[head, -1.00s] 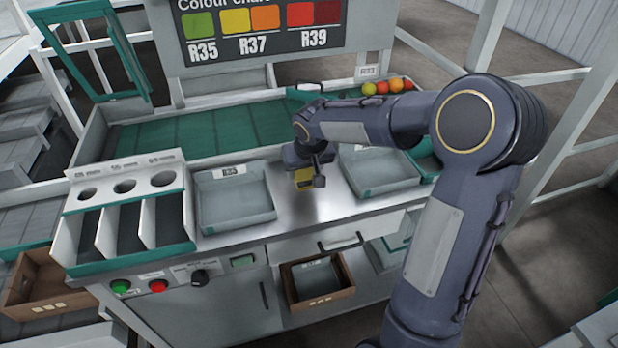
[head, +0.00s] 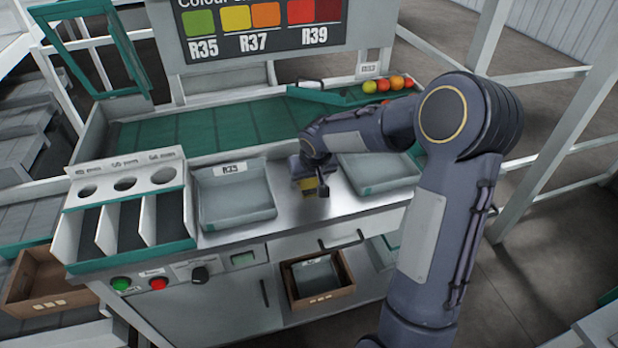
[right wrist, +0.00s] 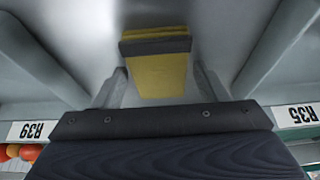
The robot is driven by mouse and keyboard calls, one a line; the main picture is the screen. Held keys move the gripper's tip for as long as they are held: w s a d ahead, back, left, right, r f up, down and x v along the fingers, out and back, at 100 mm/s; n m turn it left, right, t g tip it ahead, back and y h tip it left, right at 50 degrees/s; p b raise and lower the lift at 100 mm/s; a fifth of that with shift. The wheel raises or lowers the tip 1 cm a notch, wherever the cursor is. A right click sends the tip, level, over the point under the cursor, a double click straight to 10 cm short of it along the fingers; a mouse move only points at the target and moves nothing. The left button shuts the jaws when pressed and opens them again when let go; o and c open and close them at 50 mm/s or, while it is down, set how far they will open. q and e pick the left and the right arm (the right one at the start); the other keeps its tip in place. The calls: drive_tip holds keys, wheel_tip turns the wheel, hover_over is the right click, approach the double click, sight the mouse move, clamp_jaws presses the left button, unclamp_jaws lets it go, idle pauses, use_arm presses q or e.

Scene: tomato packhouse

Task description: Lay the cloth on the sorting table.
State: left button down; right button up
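The yellow cloth (head: 308,184) is in my right gripper (head: 311,186), over the bare steel strip of the sorting table (head: 285,205) between two grey trays. In the right wrist view, the cloth (right wrist: 162,75) lies between the two fingers (right wrist: 160,86), with a dark band across it near the fingertips. My left gripper is not in view.
A grey tray (head: 203,210) stands left of the gripper and another (head: 367,189) right of it. A compartment rack (head: 130,259) is further left. Several tomatoes (head: 383,85) sit at the back right. A brown crate (head: 292,292) is below. The steel between the trays is clear.

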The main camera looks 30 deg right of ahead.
drive_tip(key=shift+o, duration=0.5)
drive_tip(key=shift+r, duration=0.45)
drive_tip(key=v, duration=1.1)
drive_tip(key=s+a+y, duration=0.1)
drive_tip(key=s+a, duration=0.2)
drive_tip(key=s, duration=0.5)
drive_tip(key=s+a+y, duration=0.2)
drive_tip(key=s+a, duration=0.2)
drive_tip(key=s, duration=0.4)
drive_tip(key=s+a+f+n+t+y, duration=0.1)
drive_tip(key=s+a, duration=0.3)
drive_tip(key=s, duration=0.4)
drive_tip(key=shift+s+y, duration=0.25)
drive_tip(key=shift+y, duration=0.15)
drive_tip(key=shift+d+f, duration=0.1)
drive_tip(key=shift+d, duration=0.05)
